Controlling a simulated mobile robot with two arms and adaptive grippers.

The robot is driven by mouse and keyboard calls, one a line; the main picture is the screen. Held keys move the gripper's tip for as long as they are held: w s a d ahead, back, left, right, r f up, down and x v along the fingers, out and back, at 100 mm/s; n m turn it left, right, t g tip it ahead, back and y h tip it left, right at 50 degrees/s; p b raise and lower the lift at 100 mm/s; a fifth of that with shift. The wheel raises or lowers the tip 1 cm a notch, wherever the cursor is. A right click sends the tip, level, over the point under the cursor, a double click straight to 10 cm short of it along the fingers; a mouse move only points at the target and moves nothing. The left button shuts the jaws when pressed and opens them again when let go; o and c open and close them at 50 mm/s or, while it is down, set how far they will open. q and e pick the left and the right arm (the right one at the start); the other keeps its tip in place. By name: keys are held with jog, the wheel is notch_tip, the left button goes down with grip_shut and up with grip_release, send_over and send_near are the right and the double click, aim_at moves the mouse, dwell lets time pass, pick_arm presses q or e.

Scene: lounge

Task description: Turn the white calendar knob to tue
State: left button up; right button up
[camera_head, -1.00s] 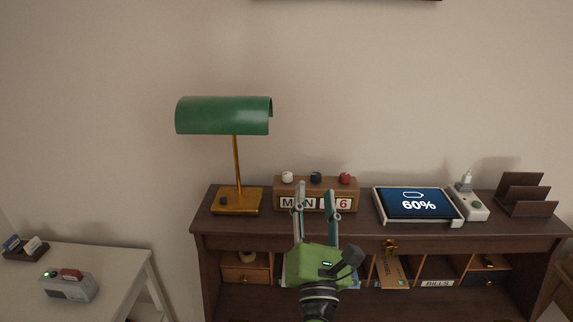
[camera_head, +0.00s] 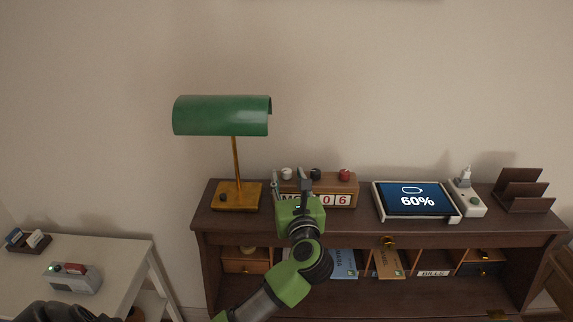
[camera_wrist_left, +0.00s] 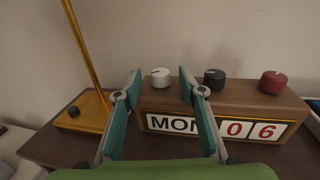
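The wooden calendar block (camera_wrist_left: 230,98) stands on the desk and reads MON 0 6 in the left wrist view; it also shows in the head view (camera_head: 347,186). On its top are a white knob (camera_wrist_left: 160,77) at the left, a black knob (camera_wrist_left: 214,79) in the middle and a red knob (camera_wrist_left: 272,82) at the right. The white knob also shows in the head view (camera_head: 287,173). My left gripper (camera_wrist_left: 160,78) is open, its fingers pointing at the calendar. The white knob appears between the fingertips with gaps on both sides. My right gripper is not in view.
A green lamp (camera_head: 222,116) with a brass stem and base stands left of the calendar. Cubbies with envelopes lie below the desktop.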

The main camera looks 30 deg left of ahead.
aim_at(288, 175)
pick_arm(q)
jog(key=shift+p+x, duration=0.35)
jog(key=shift+x, duration=1.3)
grip_shut()
